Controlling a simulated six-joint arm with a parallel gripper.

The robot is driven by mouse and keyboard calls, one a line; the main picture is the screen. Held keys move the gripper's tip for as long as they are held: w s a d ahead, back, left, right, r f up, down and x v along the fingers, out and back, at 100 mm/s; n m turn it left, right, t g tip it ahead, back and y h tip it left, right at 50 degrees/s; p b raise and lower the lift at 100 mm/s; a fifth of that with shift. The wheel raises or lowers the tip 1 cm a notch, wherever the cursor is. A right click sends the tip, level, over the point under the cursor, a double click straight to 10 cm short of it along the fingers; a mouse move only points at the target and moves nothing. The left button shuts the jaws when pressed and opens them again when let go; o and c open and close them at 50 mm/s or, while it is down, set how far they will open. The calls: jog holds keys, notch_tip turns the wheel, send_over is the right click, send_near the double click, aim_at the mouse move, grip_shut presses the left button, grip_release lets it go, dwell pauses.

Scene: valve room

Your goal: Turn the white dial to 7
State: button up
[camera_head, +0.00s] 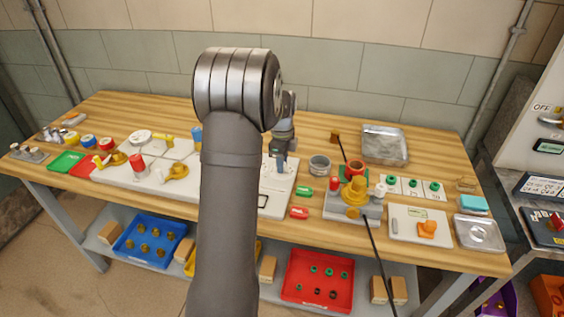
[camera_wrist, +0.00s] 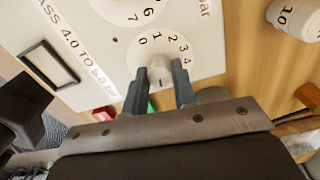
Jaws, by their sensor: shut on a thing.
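The white dial (camera_wrist: 160,70) is on a white panel in the wrist view, with a ring of numbers around it; 0, 1, 2, 3 and 4 show. My gripper (camera_wrist: 161,82) has one finger on each side of the dial's knob and is shut on it. The fingers hide the near part of the number ring. I cannot tell for certain which number the dial points to. In the head view my gripper (camera_head: 281,163) is over the white panel (camera_head: 268,186), and my arm hides much of the area around it.
A second numbered round face (camera_wrist: 125,10) is at the wrist view's top, showing 6 and 7. Red parts (camera_head: 300,212), a grey round container (camera_head: 319,165) and a yellow valve (camera_head: 355,190) stand to the right. A metal tray (camera_head: 385,132) is farther back.

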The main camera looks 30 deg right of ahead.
jog(key=o, duration=1)
jog(key=shift+r, duration=0.1)
notch_tip(320, 180, up, 17)
jog(key=shift+r, duration=0.15)
notch_tip(320, 180, down, 18)
jog(key=shift+r, duration=0.25)
dwell(0.4)
